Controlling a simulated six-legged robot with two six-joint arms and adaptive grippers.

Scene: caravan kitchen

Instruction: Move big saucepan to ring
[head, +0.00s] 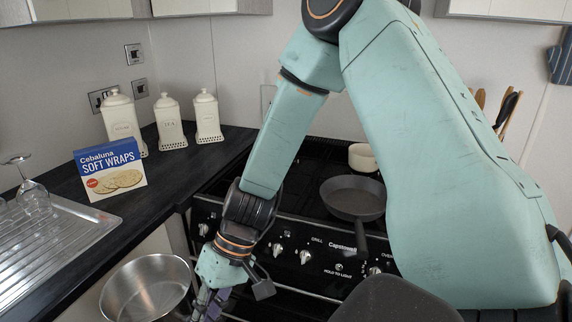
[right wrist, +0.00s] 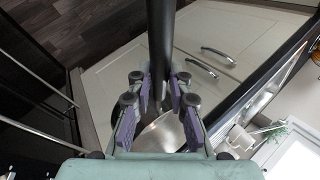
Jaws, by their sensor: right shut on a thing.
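The big saucepan (head: 148,286) is a shiny steel pan at the bottom left of the head view, in front of the worktop and left of the cooker front. My right gripper (head: 212,300) is shut on its dark handle (right wrist: 160,45), which runs between the purple finger pads in the right wrist view. Part of the steel pan (right wrist: 163,136) shows below the fingers there. The black hob (head: 310,172) lies behind my right arm, which hides part of it, so I cannot make out the separate rings. My left gripper is not in view.
A dark frying pan (head: 353,196) stands on the hob's front right, its handle over the front edge. A cream pot (head: 362,157) is behind it. A wraps box (head: 110,170), canisters (head: 167,122), wine glass (head: 32,190) and drainer (head: 60,240) occupy the left worktop.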

